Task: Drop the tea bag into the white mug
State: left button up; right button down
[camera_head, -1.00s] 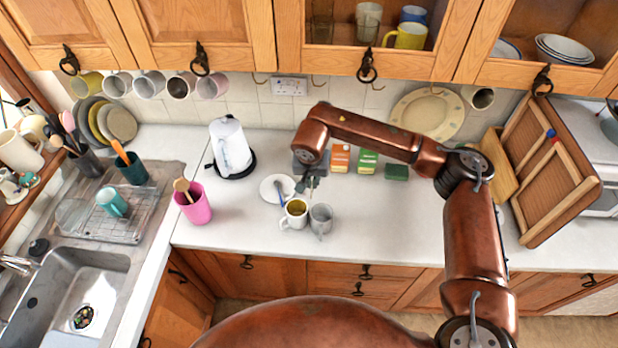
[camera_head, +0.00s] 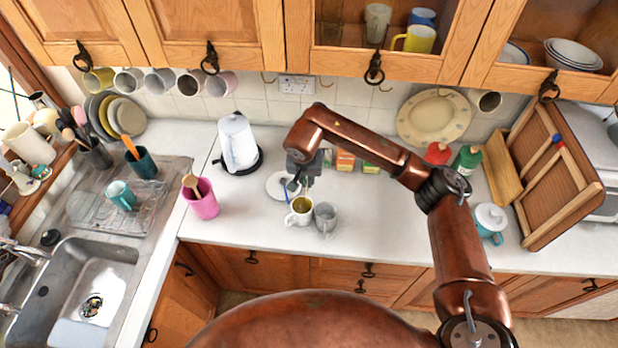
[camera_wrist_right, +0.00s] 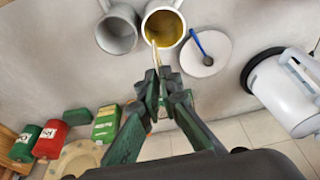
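The white mug (camera_head: 299,211) stands upright on the counter, yellow-brown inside. In the right wrist view the mug (camera_wrist_right: 163,25) is just beyond the fingertips. My right gripper (camera_head: 303,182) is above the counter, just behind the mug in the head view, pointing down. In the right wrist view the right gripper (camera_wrist_right: 153,82) has its green fingers close together on something thin. A narrow pale strip, seemingly part of the tea bag (camera_wrist_right: 154,52), runs from the fingertips across the mug's rim in the picture. Its depth relative to the rim is unclear. My left gripper is out of view.
A grey mug (camera_head: 325,217) stands close beside the white one. A saucer with a blue spoon (camera_wrist_right: 203,46) is on its other side. A white kettle (camera_head: 237,143), pink pot (camera_head: 201,200), red canister (camera_head: 438,153) and green canister (camera_head: 467,160) stand around. Front counter is clear.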

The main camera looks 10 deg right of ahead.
aim_at(307, 188)
jog(key=shift+f+b, duration=0.35)
jog(key=shift+f, duration=1.55)
jog(key=c, duration=2.1)
grip_release()
jog(key=shift+r, duration=0.15)
jog(key=v, duration=1.1)
jog(key=shift+s+r, duration=0.15)
jog(key=shift+r, duration=0.2)
jog(key=shift+a, duration=0.1)
